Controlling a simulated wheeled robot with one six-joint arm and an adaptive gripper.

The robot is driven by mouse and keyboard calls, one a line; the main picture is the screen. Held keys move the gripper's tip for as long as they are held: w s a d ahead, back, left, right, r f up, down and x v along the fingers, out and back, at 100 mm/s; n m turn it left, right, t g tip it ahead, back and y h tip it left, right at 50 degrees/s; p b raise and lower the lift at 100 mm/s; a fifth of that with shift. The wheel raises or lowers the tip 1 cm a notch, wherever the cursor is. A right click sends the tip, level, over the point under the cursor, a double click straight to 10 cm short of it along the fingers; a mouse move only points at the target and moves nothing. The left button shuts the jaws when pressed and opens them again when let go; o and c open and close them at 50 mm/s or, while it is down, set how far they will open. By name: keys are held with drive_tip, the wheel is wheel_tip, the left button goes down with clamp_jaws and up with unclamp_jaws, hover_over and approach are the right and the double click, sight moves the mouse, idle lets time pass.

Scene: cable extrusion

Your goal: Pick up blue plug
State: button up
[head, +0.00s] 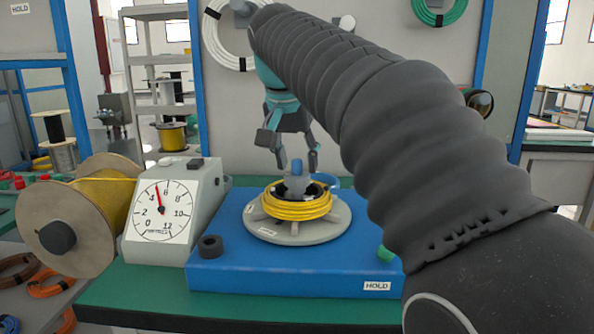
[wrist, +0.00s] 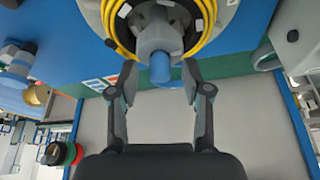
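The blue plug (head: 297,166) stands upright at the centre of a round grey reel holder (head: 262,232), above a yellow cable coil (head: 290,210). In the wrist view the blue plug (wrist: 160,70) is a short rounded tip on a grey post. My gripper (head: 296,160) is open above the holder and points down. In the wrist view my gripper (wrist: 159,80) has one finger on each side of the plug, with a visible gap to each. The fingers do not appear to touch it.
The holder sits on a blue base (head: 300,272) on a green table (head: 150,303). A dial meter (head: 160,212) and a wooden spool (head: 60,225) stand to the left. A grey panel stands behind.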

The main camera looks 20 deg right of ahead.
sight(296, 160)
drive_tip(key=c, duration=0.7)
drive_tip(key=shift+r, duration=0.2)
drive_tip(key=shift+r, duration=0.2)
wheel_tip(296, 160, up, 4)
drive_tip(key=shift+f+p, duration=0.2)
drive_tip(key=shift+p, duration=0.6)
drive_tip(key=s+d+r, duration=0.2)
drive_tip(key=s, duration=0.1)
drive_tip(key=s+d+r, duration=0.2)
drive_tip(key=s+d, duration=0.1)
drive_tip(key=s+d+r, duration=0.2)
drive_tip(key=shift+s+d+r+p, duration=0.35)
drive_tip(key=shift+s, duration=0.05)
drive_tip(key=shift+o, duration=0.9)
drive_tip(key=shift+c, duration=0.9)
